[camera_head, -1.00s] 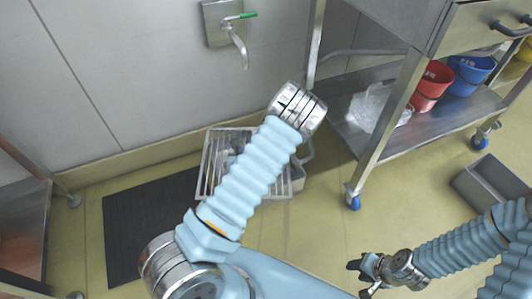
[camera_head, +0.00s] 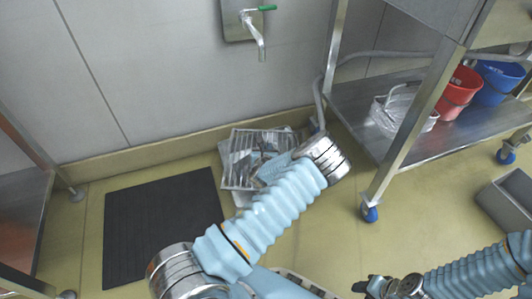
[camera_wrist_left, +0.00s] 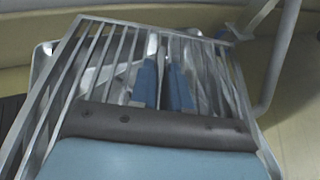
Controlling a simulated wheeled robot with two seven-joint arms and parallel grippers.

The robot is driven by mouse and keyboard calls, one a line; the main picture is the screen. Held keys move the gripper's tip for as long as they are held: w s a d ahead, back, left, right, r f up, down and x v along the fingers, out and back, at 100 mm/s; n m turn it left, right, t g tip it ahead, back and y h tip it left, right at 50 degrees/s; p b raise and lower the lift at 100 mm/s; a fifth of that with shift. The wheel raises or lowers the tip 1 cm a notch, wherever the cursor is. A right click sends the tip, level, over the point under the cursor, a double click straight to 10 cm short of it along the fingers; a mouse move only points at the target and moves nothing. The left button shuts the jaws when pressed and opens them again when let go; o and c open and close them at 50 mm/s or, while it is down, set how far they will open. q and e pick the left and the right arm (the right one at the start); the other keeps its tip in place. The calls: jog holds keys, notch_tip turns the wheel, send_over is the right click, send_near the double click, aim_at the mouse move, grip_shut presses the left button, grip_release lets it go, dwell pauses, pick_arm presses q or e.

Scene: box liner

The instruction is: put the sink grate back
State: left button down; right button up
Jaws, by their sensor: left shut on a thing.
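The sink grate (camera_head: 238,161), a metal frame with parallel bars, is in front of the wall in the head view. It also shows in the left wrist view (camera_wrist_left: 92,62), filling most of the frame width. My left gripper (camera_wrist_left: 163,55) is shut on the grate; its blue fingers lie among the bars. In the head view my left forearm covers part of the gripper. A pale floor sink (camera_head: 241,199) shows behind and below the grate, mostly hidden by it. I cannot tell whether they touch. My right gripper (camera_head: 371,286) is at the bottom edge, partly cut off.
A dark mat (camera_head: 160,225) lies left of the sink. A pipe (camera_head: 318,105) comes down on its right. A wheeled steel rack (camera_head: 385,165) holds a clear basket (camera_head: 400,112), a red bucket (camera_head: 458,92) and a blue bucket (camera_head: 497,82). A grey bin (camera_head: 508,203) stands at right.

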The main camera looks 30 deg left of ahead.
pick_arm(q)
jog(key=shift+r, duration=0.15)
jog(key=shift+f, duration=0.6)
jog(key=c, duration=1.1)
grip_release()
jog(key=shift+r, duration=0.4)
jog(key=p+v, duration=0.3)
jog(key=v, duration=0.8)
jog(key=shift+s+d+r, duration=0.1)
jog(key=shift+r, duration=0.05)
jog(key=shift+s+d+r, duration=0.1)
jog(key=shift+s+d, duration=0.05)
jog(key=shift+s, duration=0.15)
